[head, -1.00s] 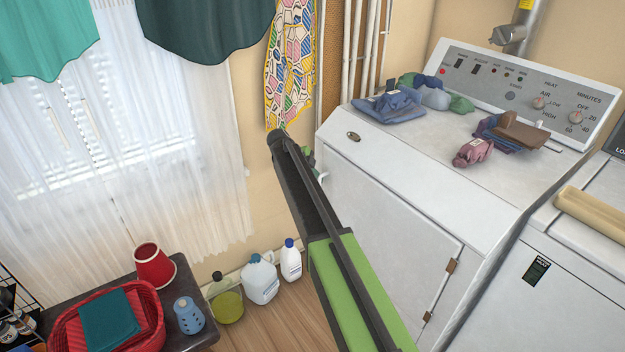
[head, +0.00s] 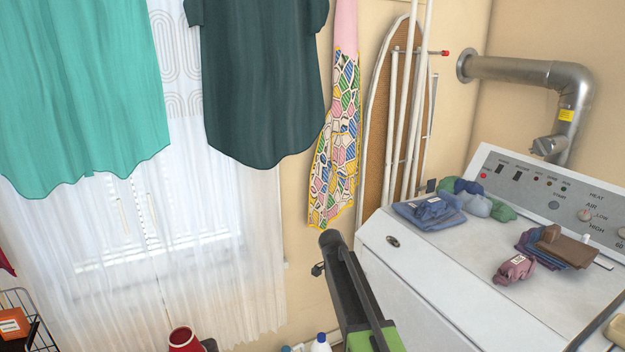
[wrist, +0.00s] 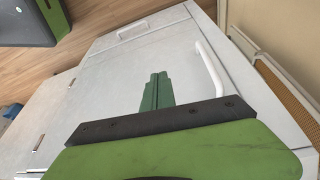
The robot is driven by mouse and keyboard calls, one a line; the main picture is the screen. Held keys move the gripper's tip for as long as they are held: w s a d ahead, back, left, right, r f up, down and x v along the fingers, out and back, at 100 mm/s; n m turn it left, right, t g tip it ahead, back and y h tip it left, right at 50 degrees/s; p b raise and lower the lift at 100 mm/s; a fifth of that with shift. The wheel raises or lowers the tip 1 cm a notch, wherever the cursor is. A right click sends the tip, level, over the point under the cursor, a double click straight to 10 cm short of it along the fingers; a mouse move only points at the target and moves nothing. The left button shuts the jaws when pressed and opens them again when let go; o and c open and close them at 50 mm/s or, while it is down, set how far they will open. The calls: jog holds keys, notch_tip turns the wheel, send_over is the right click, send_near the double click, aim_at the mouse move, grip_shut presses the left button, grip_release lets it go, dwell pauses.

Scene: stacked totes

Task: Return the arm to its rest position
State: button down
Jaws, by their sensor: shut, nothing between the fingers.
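My gripper (wrist: 156,80) shows in the wrist view as two green fingers pressed together with nothing between them. It is in front of the white dryer (wrist: 105,75), whose front and white handle (wrist: 210,70) fill much of that view. I cannot tell whether it touches the dryer. In the head view my dark and green arm rises from the bottom edge, just left of the dryer (head: 410,290). The gripper fingers cannot be made out there.
Folded blue clothes (head: 430,210), a pinkish bundle (head: 514,269) and a brown-topped pile (head: 560,248) lie on the dryer. A patterned cloth (head: 336,150) hangs above my arm. An ironing board (head: 378,130) leans behind. A red pot (head: 184,340) is at the bottom left.

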jog(key=s+f+n+y, duration=0.2)
jog(key=s+n+y, duration=0.2)
jog(key=s+n, duration=1.4)
jog(key=s+r+m+p, duration=0.3)
jog(key=r+p, duration=1)
jog(key=r, duration=0.1)
jog(key=shift+s+d+m+g+p, duration=0.3)
jog(key=shift+s+g, duration=0.05)
jog(key=shift+g, duration=0.05)
jog(key=c, duration=2.1)
grip_release()
jog(key=shift+a, duration=0.1)
